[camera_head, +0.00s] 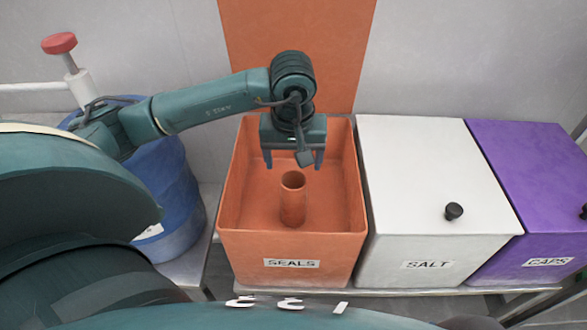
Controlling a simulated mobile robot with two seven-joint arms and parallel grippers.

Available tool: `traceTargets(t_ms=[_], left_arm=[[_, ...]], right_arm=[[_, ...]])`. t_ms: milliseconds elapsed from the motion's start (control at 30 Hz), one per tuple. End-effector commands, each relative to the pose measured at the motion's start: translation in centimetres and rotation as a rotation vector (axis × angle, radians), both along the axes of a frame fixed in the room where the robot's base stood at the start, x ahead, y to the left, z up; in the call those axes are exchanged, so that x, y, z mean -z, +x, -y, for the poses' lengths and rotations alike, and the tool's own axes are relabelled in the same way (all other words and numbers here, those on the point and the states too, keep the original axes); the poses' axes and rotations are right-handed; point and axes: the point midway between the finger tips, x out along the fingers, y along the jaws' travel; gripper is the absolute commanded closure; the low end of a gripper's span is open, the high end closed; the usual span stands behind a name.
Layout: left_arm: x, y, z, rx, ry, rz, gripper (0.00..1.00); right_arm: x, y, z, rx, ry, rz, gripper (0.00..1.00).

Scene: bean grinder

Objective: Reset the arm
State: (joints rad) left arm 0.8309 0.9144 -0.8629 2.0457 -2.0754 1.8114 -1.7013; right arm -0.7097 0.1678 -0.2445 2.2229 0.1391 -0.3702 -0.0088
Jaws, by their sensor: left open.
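My left arm comes in from the left, and its left gripper (292,163) points down over the open orange bin labelled SEALS (291,247). The gripper's two fingers are apart with nothing between them. An orange hollow cylinder (293,203) stands upright inside the bin, below and a little in front of the fingers in the picture. The gripper looks apart from it. My right gripper does not show.
A closed white box labelled SALT (425,190) stands right of the bin, with a black knob (453,211) on its lid. A purple box labelled CAPS (525,170) is beyond it. A blue barrel (165,190) stands at the left, near a red-topped plunger (60,43).

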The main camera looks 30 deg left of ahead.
Motion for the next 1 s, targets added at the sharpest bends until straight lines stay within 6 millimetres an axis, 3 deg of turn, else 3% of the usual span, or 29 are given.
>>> traceTargets(t_ms=[667, 767, 1000], left_arm=[[-1.0, -0.1, 0.0, -0.001, 0.0, 0.0, 0.25], [-2.9, -0.1, 0.0, -0.001, -0.001, 0.001, 0.25], [-10.4, -0.1, 0.0, 0.0, -0.001, 0.001, 0.25]], right_arm=[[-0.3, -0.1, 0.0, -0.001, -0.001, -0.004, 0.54], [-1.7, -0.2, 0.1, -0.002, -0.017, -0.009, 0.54], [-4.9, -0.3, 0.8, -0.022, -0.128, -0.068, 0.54]])
